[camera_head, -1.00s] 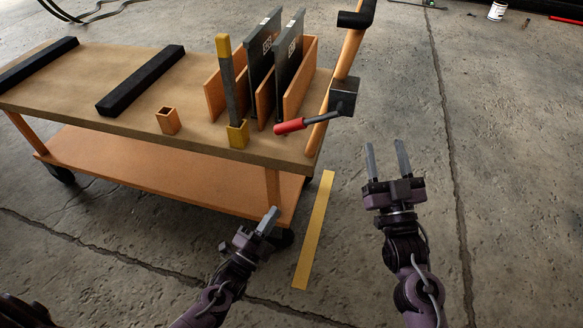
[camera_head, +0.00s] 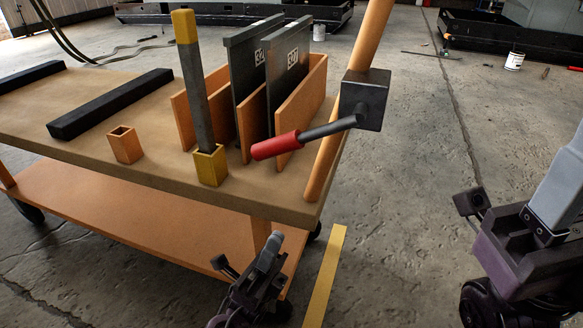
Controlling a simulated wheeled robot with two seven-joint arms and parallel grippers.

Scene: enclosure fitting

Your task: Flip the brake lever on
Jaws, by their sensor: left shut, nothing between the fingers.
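The brake lever (camera_head: 325,128) has a dark rod and a red grip (camera_head: 275,145). It reaches left and slightly down from a dark box (camera_head: 364,98) on the cart's orange handle post. My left gripper (camera_head: 270,248) is shut and empty. It appears below the red grip, in front of the cart's near corner, clear of the lever. My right gripper (camera_head: 562,185) is at the right edge, well right of the lever. It is partly cut off, so its opening cannot be told.
The cart top (camera_head: 110,160) carries dark bars, a small orange socket (camera_head: 124,145), a post in a yellow socket (camera_head: 211,165) and upright grey panels (camera_head: 290,75) in an orange rack. A yellow strip (camera_head: 325,275) lies on the floor. Floor right of the cart is open.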

